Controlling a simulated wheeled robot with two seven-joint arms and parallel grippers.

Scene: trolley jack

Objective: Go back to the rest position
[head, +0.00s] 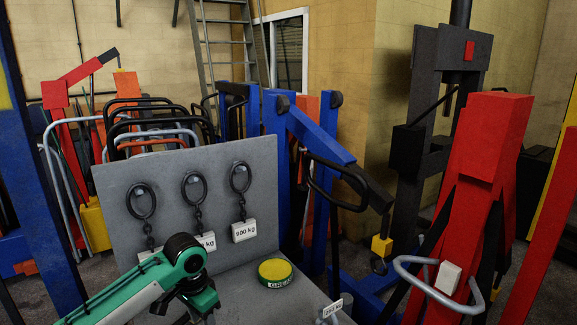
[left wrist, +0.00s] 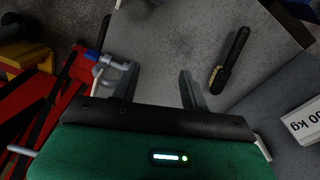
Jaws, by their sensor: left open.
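My left arm, green and white with a black joint, comes in from the lower left in the head view, in front of the grey bench (head: 245,300). Its gripper is not clearly visible there. In the left wrist view my left gripper (left wrist: 158,78) has its two dark fingers apart, with nothing between them but the grey surface behind. A black brush (left wrist: 230,62) with yellowish bristles lies on that surface, to the right of the fingers and apart from them. My right gripper is in neither view.
A round yellow-and-green grease tin (head: 275,270) lies on the bench. Chains with weight tags (head: 243,231) hang on its upright grey panel (head: 220,170). A blue crane (head: 318,135) stands behind, and a red jack (head: 480,180) with a grey handle stands at right.

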